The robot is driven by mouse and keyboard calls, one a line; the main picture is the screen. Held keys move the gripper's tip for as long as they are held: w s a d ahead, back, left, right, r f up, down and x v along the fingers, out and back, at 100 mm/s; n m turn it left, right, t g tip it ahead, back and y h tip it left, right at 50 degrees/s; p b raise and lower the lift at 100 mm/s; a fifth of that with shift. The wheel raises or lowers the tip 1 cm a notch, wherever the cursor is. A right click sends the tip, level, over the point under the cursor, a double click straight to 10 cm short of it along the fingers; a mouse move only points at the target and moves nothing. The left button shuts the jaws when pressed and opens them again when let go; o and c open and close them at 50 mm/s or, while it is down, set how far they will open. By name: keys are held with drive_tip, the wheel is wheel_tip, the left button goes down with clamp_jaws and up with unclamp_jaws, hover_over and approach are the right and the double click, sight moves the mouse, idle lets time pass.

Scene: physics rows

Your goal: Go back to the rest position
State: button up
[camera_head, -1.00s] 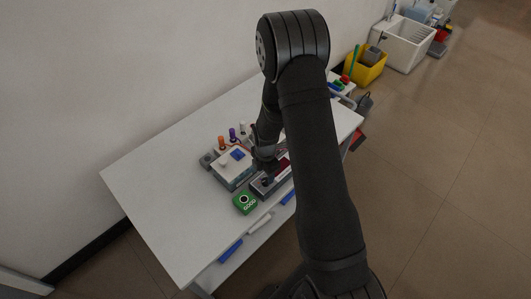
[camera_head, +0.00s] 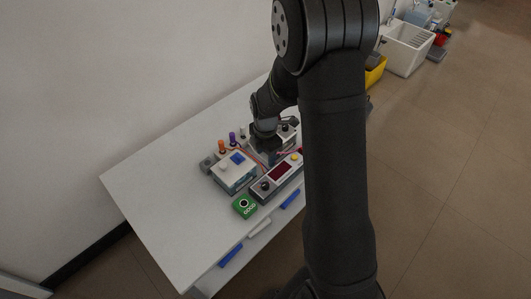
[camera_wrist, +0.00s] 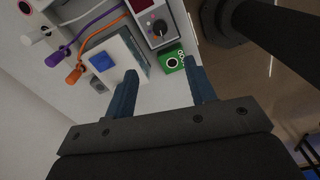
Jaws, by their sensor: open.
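My gripper (camera_wrist: 163,92) is open in the wrist view, its two dark blue fingers apart with nothing between them. In the head view my arm reaches over the white table (camera_head: 155,190), and its wrist hangs at the back of the devices; the fingers are hidden there. A white box with a blue square (camera_head: 233,172) stands on the table, and it also shows in the wrist view (camera_wrist: 123,48). A grey unit with a dark red display (camera_head: 280,173) stands beside it. A green block (camera_head: 244,206) lies in front of them.
Orange (camera_head: 221,146) and purple (camera_head: 232,138) plugs with cables stand behind the white box. Blue pieces (camera_head: 231,255) and a white piece (camera_head: 259,228) lie along the table's front edge. The table's left part is clear. A wall (camera_head: 80,90) rises behind it.

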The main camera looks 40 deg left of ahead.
sight(265, 184)
idle(0.5)
wheel_tip(265, 184, down, 17)
drive_tip(key=shift+f, duration=0.2)
idle(0.6)
drive_tip(key=shift+f, duration=0.15)
drive_tip(key=shift+m, duration=0.8)
drive_tip(key=m, duration=0.5)
drive_tip(key=shift+m, duration=0.3)
drive_tip(key=m, duration=0.6)
idle(1.8)
idle(0.5)
